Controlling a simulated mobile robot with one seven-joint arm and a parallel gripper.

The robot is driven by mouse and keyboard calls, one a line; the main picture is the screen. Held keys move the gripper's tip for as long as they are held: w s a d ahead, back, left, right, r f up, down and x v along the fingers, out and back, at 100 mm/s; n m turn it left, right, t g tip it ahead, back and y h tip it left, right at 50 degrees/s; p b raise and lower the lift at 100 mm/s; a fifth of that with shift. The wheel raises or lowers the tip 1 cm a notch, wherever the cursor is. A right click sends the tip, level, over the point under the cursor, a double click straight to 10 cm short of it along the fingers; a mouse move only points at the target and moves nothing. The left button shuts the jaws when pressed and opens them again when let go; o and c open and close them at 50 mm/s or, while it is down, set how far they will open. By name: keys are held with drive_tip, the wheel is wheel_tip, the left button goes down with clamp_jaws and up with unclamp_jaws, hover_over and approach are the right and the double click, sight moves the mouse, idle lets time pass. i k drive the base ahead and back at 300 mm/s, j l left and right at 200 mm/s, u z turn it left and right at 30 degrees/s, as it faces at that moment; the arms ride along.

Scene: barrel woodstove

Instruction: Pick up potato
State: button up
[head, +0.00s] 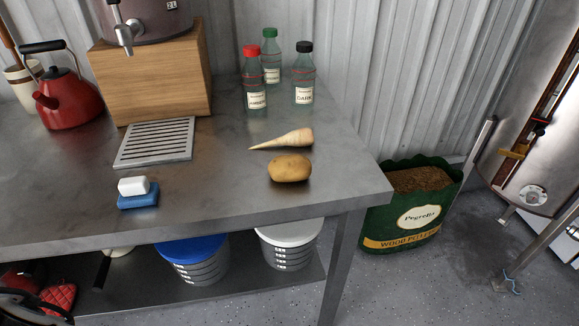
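The potato (290,168) is brown and oval and lies on the grey metal table (225,190), near its front right part. A pale, tapered root vegetable (285,139) lies just behind the potato, its thin end pointing left. No part of my gripper can be made out in the head view. Nothing covers the potato.
Three bottles stand behind the vegetables; one has a red cap (255,80). A blue sponge with a white block (133,187), a drip grate (156,142) and a red kettle (68,97) are to the left. A pellet bag (412,212) stands right of the table.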

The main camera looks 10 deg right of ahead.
sight(291, 168)
drive_tip(key=k+l, duration=0.1)
drive_tip(key=l, duration=1.35)
drive_tip(key=i, duration=0.35)
drive_tip(key=u, duration=0.05)
